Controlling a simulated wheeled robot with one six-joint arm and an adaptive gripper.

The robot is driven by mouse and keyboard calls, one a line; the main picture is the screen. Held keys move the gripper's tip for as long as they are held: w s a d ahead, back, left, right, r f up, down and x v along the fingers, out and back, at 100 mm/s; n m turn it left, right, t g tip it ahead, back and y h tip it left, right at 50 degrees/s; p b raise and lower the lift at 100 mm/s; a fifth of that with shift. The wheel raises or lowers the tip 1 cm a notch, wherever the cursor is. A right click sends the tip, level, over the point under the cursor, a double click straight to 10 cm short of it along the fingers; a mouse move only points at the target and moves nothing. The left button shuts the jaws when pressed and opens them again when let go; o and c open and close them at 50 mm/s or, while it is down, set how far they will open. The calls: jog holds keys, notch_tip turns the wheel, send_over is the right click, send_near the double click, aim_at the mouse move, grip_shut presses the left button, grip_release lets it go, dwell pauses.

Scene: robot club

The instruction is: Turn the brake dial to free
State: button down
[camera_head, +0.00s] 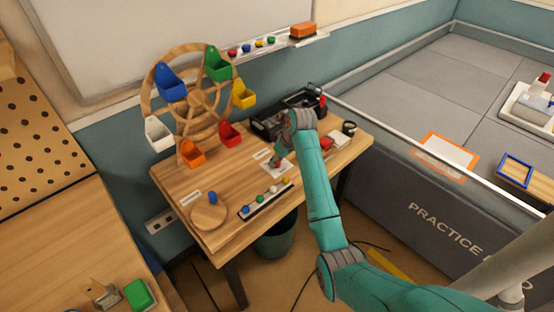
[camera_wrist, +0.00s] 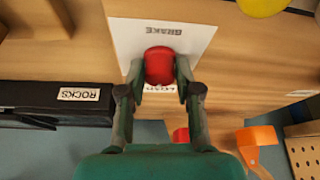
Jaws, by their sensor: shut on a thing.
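The brake dial is a red rounded knob (camera_wrist: 159,62) on a white plate (camera_wrist: 200,38) marked BRAKE, which reads upside down in the wrist view. A second word on the plate below the knob is partly covered and hard to read. My gripper (camera_wrist: 157,72) has one finger on each side of the knob and is shut on it. In the head view the plate (camera_head: 268,171) lies on the wooden table, and my gripper (camera_head: 278,158) reaches down to it from above, hiding most of the knob. I cannot tell which setting the dial points to.
A wooden wheel (camera_head: 160,62) with coloured buckets stands behind on the table (camera_head: 230,235). A black strip of coloured balls (camera_head: 266,200) lies in front of the plate. A round wooden disc (camera_head: 208,215) is at left. A black bin labelled ROCKS (camera_wrist: 30,95) is close by.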

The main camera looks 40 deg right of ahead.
jog(key=n, duration=0.2)
jog(key=n+y, duration=0.1)
jog(key=n, duration=0.1)
jog(key=shift+d+g+y, duration=0.1)
jog(key=shift+g+y, duration=0.2)
jog(key=shift+n+g+y, duration=0.4)
jog(key=shift+n+g, duration=0.1)
jog(key=shift+n, duration=1.1)
jog(key=c, duration=0.8)
grip_release()
jog(key=shift+d+r, duration=0.15)
jog(key=shift+r, duration=0.15)
jog(key=s+d, duration=0.8)
jog(key=d, duration=0.1)
jog(key=shift+s+r, duration=0.15)
jog(key=shift+r, duration=0.05)
